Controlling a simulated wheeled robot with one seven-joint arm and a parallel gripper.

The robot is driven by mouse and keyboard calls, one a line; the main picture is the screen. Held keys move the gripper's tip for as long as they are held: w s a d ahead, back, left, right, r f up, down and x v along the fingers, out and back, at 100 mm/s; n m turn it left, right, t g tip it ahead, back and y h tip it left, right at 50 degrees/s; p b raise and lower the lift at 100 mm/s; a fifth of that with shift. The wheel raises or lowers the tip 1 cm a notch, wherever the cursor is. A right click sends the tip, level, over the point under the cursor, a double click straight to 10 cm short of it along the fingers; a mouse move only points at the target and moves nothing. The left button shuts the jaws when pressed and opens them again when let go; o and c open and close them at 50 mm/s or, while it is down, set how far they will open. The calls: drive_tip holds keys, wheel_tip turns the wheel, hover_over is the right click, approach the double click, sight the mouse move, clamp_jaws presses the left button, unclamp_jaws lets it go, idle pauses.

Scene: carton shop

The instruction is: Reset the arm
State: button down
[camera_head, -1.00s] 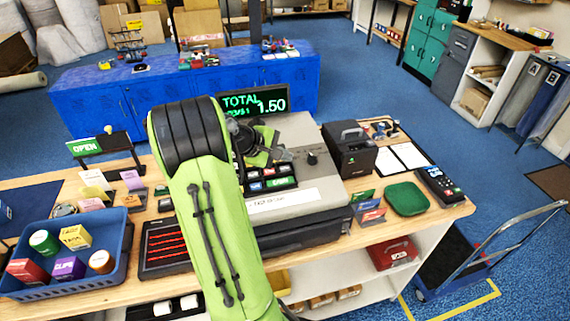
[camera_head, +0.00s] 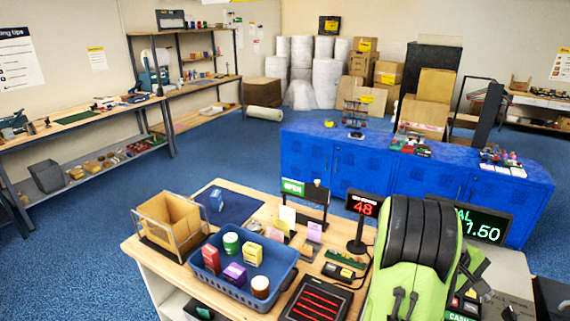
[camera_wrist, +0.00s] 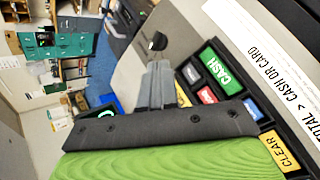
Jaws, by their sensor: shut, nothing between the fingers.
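My gripper (camera_wrist: 156,84) shows in the wrist view with its grey fingers together and nothing between them. Its fingers appear over the cash register's keys, near the green CASH key (camera_wrist: 222,68) and the yellow CLEAR key (camera_wrist: 280,150). I cannot tell how far above the keys they are. In the head view my green arm stands in front of the register (camera_head: 512,268) and hides much of it, and my fingers are not clear there. The lit total display (camera_head: 482,226) stands just behind the arm.
Blue cabinets (camera_head: 350,172) stand behind, across open blue floor.

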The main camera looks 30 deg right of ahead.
drive_tip(key=w+a+r+t+y+b, duration=0.1)
drive_tip(key=w+a+r+t, duration=0.15)
drive_tip(key=w+a, duration=0.4)
drive_tip(key=w+a+r+t, duration=0.1)
drive_tip(key=w+a+t, duration=0.2)
drive_tip(key=a, duration=0.6)
drive_tip(key=w+a+r+t+y+b, duration=0.1)
drive_tip(key=w+a+r+t, duration=0.15)
drive_tip(key=w+a, duration=0.4)
drive_tip(key=s+a+n+t+y, duration=0.1)
drive_tip(key=s+a, duration=0.3)
drive_tip(key=a, duration=0.7)
drive_tip(key=s+a+f+n+t+y, duration=0.1)
drive_tip(key=s+a+t+y, duration=0.2)
drive_tip(key=a, duration=0.8)
drive_tip(key=shift+s+n+y, duration=0.4)
drive_tip(key=shift+s+y, duration=0.2)
drive_tip(key=shift+s, duration=0.2)
drive_tip(key=shift+a, duration=0.1)
